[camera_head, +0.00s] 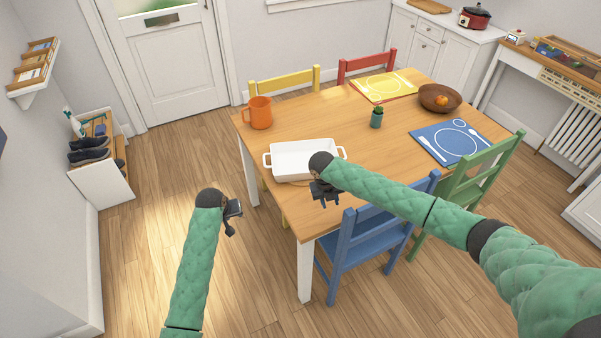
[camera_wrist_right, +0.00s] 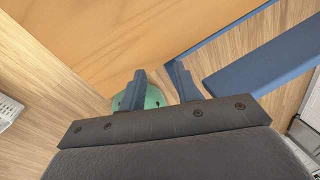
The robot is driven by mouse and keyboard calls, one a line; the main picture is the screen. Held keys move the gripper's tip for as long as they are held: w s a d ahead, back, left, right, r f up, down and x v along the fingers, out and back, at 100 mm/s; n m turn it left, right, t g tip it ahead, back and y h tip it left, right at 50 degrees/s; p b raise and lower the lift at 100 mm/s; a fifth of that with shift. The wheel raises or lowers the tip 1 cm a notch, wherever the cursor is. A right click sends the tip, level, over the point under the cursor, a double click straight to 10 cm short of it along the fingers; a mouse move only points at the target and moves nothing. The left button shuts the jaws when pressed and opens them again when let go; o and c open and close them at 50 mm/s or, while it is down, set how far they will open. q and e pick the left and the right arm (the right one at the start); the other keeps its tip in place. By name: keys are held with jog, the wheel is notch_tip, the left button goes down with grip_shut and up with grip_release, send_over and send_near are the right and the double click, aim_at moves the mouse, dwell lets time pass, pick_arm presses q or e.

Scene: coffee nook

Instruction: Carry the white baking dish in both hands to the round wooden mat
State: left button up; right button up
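The white baking dish (camera_head: 300,150) sits near the table's left front corner in the head view, empty, with a handle at each end. A thin curved wooden edge (camera_head: 293,184), perhaps the round wooden mat, shows at its front; the rest is hidden, and I cannot tell whether the dish rests on it. My left gripper (camera_head: 234,218) is open and empty, off the table, left and in front of the dish. My right gripper (camera_head: 325,199) is open, near the table's front edge, and its wrist hides the dish's right front corner. Its parted fingers show in the right wrist view (camera_wrist_right: 160,80).
On the wooden table (camera_head: 330,120) stand an orange pitcher (camera_head: 260,113), a small plant (camera_head: 376,118), a fruit bowl (camera_head: 439,98) and blue (camera_head: 430,135) and yellow (camera_head: 375,90) placemats. A blue chair (camera_head: 365,245) stands at the front. Floor left of the table is clear.

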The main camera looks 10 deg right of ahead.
pick_arm(q)
jog(key=shift+s+a, duration=0.15)
jog(key=shift+s, duration=0.2)
pick_arm(e)
notch_tip(320, 180, up, 12)
jog(key=a, duration=0.2)
jog(key=shift+a, duration=0.2)
jog(key=shift+s+f, duration=0.1)
pick_arm(q)
jog(key=shift+f, duration=0.1)
